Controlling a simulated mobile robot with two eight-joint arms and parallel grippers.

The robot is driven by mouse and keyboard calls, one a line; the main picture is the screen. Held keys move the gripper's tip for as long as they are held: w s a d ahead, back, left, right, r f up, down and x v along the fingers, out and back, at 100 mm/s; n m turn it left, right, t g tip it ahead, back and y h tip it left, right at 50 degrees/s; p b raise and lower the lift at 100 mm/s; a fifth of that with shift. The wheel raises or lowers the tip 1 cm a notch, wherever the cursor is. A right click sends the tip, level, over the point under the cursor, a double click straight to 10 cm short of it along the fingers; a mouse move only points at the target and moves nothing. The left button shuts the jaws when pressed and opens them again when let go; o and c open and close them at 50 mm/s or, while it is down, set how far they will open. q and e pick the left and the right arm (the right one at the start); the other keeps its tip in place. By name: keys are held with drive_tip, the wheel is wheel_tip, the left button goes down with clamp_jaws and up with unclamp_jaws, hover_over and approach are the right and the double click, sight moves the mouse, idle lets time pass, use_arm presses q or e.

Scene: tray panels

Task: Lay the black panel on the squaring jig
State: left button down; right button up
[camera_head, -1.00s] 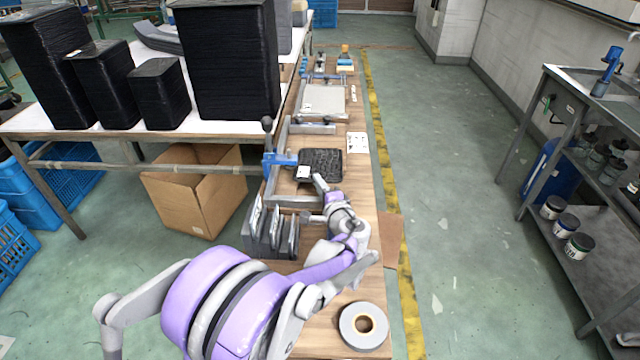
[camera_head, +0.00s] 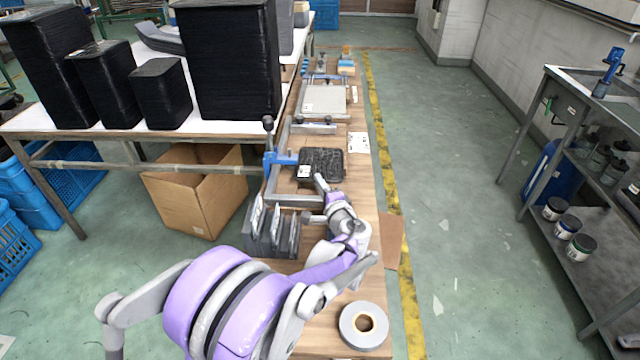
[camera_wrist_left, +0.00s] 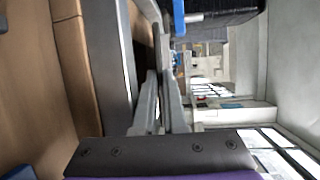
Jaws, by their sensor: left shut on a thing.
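The black panel (camera_head: 324,162) is a dark, rough-faced sheet with a small white label near its left corner. It looks roughly level over the right part of the squaring jig (camera_head: 294,199), a grey angled frame on the bench with a blue clamp (camera_head: 280,159) at its left. I cannot tell whether the panel touches the jig. My left gripper (camera_head: 320,183) is shut on the panel's near edge. In the left wrist view, the gripper's narrow fingers (camera_wrist_left: 164,100) show in the middle; the panel is hard to make out there. My right gripper is out of view.
Grey panels (camera_head: 272,232) stand upright in a rack close left of my arm. A tape roll (camera_head: 364,326) lies at the bench's near end. A grey tray (camera_head: 323,100) lies farther along. Tall black stacks (camera_head: 228,60) stand on the white table at left.

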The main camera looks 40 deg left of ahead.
use_arm(q)
drive_tip(key=shift+d+f, duration=0.35)
drive_tip(key=shift+f, duration=0.4)
drive_tip(key=c, duration=0.9)
unclamp_jaws()
drive_tip(key=shift+s, duration=0.1)
drive_tip(key=shift+s+d, duration=0.2)
drive_tip(key=shift+d, duration=0.35)
drive_tip(key=v, duration=0.3)
drive_tip(key=r+v, duration=0.1)
drive_tip(key=v, duration=0.2)
drive_tip(key=p+v, duration=0.1)
drive_tip(key=v, duration=0.2)
drive_tip(key=shift+s+d+r, duration=0.1)
drive_tip(key=shift+s+r, duration=0.05)
drive_tip(key=shift+r, duration=0.05)
